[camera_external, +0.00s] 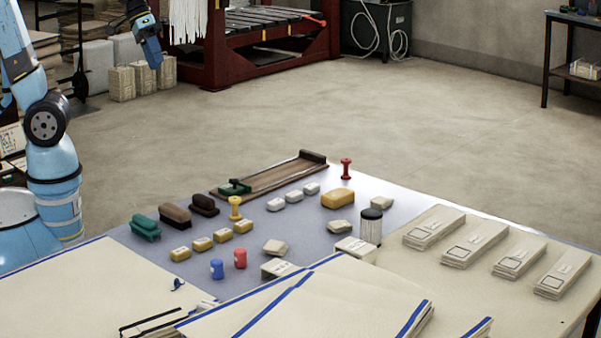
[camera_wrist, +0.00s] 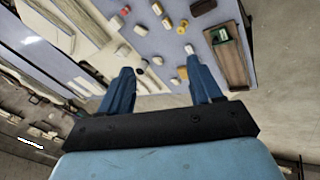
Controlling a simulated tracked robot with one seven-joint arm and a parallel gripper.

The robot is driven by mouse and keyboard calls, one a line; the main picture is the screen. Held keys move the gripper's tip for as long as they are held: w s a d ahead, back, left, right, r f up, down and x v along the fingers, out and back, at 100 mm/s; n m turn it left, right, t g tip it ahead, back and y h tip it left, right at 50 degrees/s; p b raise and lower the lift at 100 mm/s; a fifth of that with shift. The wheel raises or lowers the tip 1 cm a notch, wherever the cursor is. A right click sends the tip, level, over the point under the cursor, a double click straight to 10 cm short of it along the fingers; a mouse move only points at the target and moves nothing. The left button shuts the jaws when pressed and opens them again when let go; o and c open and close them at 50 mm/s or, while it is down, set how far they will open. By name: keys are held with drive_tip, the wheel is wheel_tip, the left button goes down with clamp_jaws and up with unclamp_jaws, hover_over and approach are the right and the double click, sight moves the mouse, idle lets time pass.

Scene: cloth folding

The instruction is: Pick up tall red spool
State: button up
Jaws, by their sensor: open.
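The tall red spool (camera_external: 346,168) stands upright near the far edge of the table, beyond the yellow block and beside the end of the wooden board. I cannot make it out in the wrist view, where my gripper may hide it. My gripper (camera_external: 152,52) is raised high at the upper left in the external view, far from the spool. In the wrist view its two blue fingers (camera_wrist: 158,68) are spread apart with nothing between them.
Near the spool are the wooden board (camera_external: 280,179), yellow block (camera_external: 338,199) and black-lidded jar (camera_external: 371,226). A yellow spool (camera_external: 235,208), red cylinder (camera_external: 240,258) and several small blocks stand further left. Folded cloths (camera_external: 433,228) lie right.

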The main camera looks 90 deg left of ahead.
drive_tip(key=w+f+n+h, duration=0.3)
drive_tip(key=w+n, duration=0.3)
drive_tip(key=w, duration=0.9)
drive_tip(key=n+t+y, duration=0.3)
drive_tip(key=n+t, duration=0.6)
drive_tip(key=n, duration=1.4)
hover_over(351, 176)
drive_tip(key=s+a, duration=0.4)
drive_tip(key=s, duration=0.8)
wheel_tip(351, 176, down, 33)
drive_tip(key=shift+w+d+r, duration=0.1)
drive_tip(key=shift+d, duration=0.05)
drive_tip(key=x, duration=1.3)
drive_tip(key=shift+w+d+f, duration=0.1)
drive_tip(key=shift+w+f, duration=0.05)
drive_tip(key=shift+f, duration=0.25)
drive_tip(key=c, duration=1)
